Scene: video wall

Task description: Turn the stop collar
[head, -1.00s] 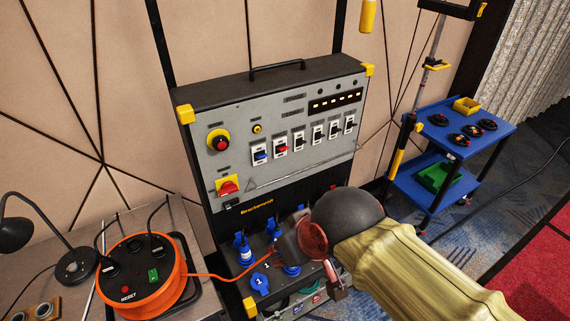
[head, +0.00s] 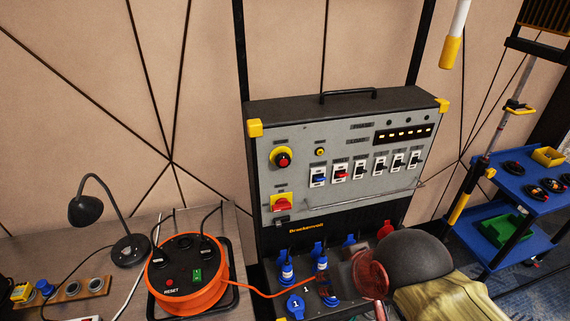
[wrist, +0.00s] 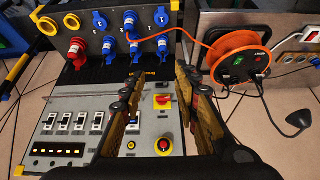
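On the sloped grey panel of the cabinet, a round red stop button sits inside a yellow collar (head: 280,150), at the panel's upper left. In the wrist view the panel is upside down, and the yellow collar (wrist: 158,146) shows low, near the right finger. My gripper (wrist: 160,75) is open and empty, its two fingers apart with the panel between and beyond them. It touches nothing that I can make out. In the head view my forearm comes in from the lower right, in front of the cabinet's socket row, and my fingers do not show clearly.
Below the stop button is a red rotary switch (head: 283,204) on a yellow plate. Breaker switches (head: 367,171) line the panel to the right. Blue plugs (head: 287,272) stick out below. An orange cable reel (head: 186,297) sits on the left table. A blue trolley (head: 510,262) stands right.

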